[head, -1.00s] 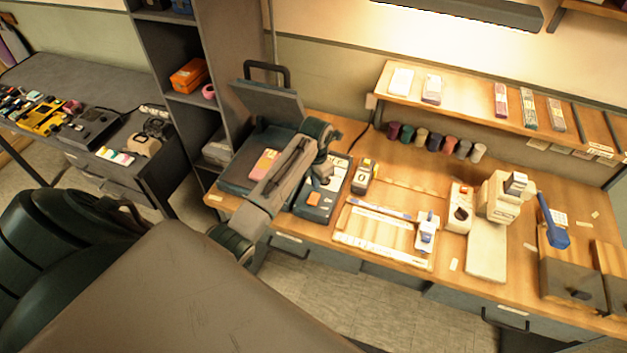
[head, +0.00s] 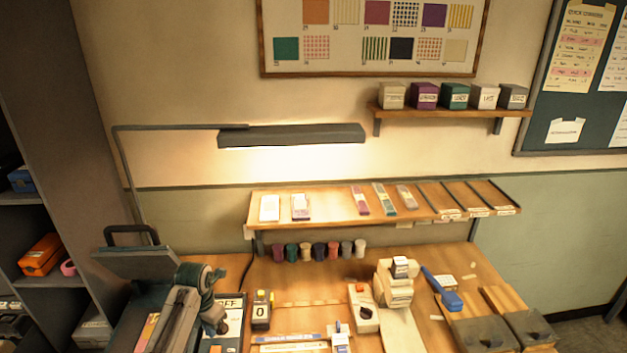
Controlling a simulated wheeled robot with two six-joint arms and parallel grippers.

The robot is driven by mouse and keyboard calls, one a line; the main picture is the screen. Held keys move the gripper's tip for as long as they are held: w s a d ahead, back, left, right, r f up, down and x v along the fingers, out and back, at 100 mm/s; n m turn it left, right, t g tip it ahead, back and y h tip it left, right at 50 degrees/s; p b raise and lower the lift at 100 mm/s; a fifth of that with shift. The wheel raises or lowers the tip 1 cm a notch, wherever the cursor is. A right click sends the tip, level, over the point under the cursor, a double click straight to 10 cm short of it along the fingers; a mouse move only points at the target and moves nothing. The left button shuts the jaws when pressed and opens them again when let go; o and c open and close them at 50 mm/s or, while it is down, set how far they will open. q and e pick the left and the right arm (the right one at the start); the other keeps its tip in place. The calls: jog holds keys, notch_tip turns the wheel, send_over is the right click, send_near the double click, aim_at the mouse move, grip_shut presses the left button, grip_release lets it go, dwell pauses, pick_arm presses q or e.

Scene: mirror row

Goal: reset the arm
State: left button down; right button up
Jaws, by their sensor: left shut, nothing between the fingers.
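My left arm comes in at the bottom left, over the left end of the wooden workbench (head: 467,262). Its grey link rises to a dark wrist joint. My left gripper (head: 221,326) hangs below that joint, over or beside a dark flat device with a white label (head: 234,303). It is small and dark here, shut, with nothing held. I cannot tell whether its tips touch the device. My right gripper is not in view.
A hinged-lid machine with a handle (head: 132,262) stands left of the arm. A counter block (head: 261,309), a white dispenser (head: 363,309), a cream device (head: 393,287) and a blue-handled tool (head: 443,290) stand to the right. A sloped shelf (head: 330,207) and lamp (head: 290,136) are behind.

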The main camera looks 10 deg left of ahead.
pick_arm(q)
jog(key=s+d+f+m+t, duration=0.1)
jog(key=s+d+m, duration=0.2)
jog(key=s+m, duration=0.6)
jog(key=s+d+f+m+t, duration=0.1)
jog(key=s+d+f+m, duration=0.15)
jog(key=s+m, duration=0.65)
jog(key=s+d+r+m+t, duration=0.1)
jog(key=s+d+r+m, duration=0.1)
jog(key=s+r+m, duration=0.4)
jog(key=s+d+r+m+t, duration=0.1)
jog(key=s+d+r+m, duration=0.1)
jog(key=s+m, duration=0.65)
jog(key=a+f+g+y+b, duration=0.2)
jog(key=f+b, duration=0.6)
jog(key=f, duration=3)
jog(key=s+a+f+b, duration=0.1)
jog(key=s+f+b, duration=0.2)
jog(key=s+f, duration=0.6)
jog(key=s+a+f+h+b, duration=0.1)
jog(key=s+f+b, duration=0.2)
jog(key=s+f, duration=0.6)
notch_tip(320, 180, down, 8)
jog(key=shift+a+r+g, duration=0.1)
jog(key=shift+a+g, duration=0.1)
jog(key=shift+g, duration=0.2)
jog(key=shift+s, duration=0.1)
